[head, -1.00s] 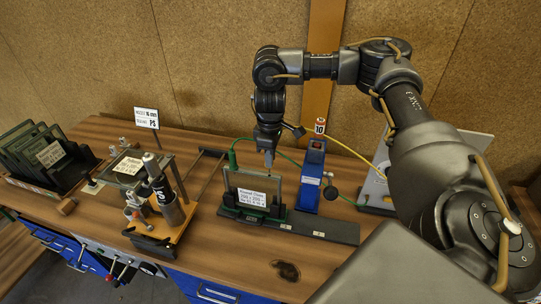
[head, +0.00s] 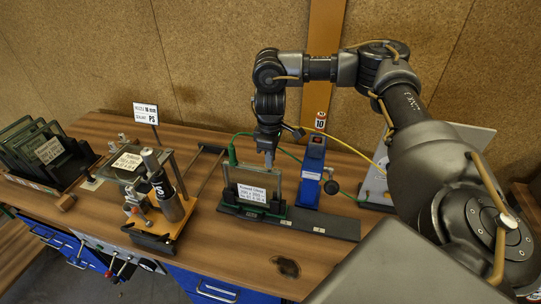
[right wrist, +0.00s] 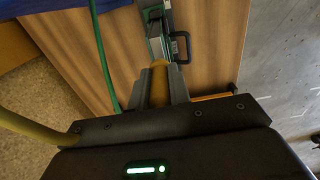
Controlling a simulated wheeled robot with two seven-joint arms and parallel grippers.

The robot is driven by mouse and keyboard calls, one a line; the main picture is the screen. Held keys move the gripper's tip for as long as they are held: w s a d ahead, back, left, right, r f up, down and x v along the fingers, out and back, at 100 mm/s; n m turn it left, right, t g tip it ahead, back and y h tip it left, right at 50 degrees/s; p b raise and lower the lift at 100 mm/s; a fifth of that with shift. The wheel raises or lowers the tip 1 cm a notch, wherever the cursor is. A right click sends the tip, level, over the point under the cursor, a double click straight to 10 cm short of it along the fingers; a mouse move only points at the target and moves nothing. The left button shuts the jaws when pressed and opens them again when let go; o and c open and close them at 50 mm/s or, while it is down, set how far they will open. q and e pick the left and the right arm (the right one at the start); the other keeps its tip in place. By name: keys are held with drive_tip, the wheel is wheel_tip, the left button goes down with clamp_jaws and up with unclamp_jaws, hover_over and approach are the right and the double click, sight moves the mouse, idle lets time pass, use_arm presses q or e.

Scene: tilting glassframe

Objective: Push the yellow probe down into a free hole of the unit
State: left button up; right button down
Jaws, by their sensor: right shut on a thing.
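The unit (head: 252,190) is a small glass pane assembly with a white label. It stands upright in a dark holder on the bench. A green probe (head: 232,152) with a green hose is at its top left. My right gripper (head: 268,160) points down at the unit's top right and is shut on the yellow probe (right wrist: 160,85). In the right wrist view the probe sits between the fingers (right wrist: 161,90), over the unit's top edge (right wrist: 155,46). My left gripper is out of view.
A blue box (head: 311,172) marked 10 stands just right of the unit. A grey-white panel (head: 377,182) is farther right. A clamp stand (head: 168,202) and a rack of dark panes (head: 40,150) are at the left. The bench front has a dark patch (head: 286,267).

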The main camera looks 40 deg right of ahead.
drive_tip(key=shift+f+b, duration=0.4)
drive_tip(key=shift+f, duration=0.5)
drive_tip(key=c, duration=1.2)
unclamp_jaws()
drive_tip(key=shift+c, duration=0.2)
drive_tip(key=shift+r, duration=0.1)
wheel_tip(320, 180, up, 11)
drive_tip(key=shift+f+b, duration=0.2)
drive_tip(key=shift+b, duration=0.2)
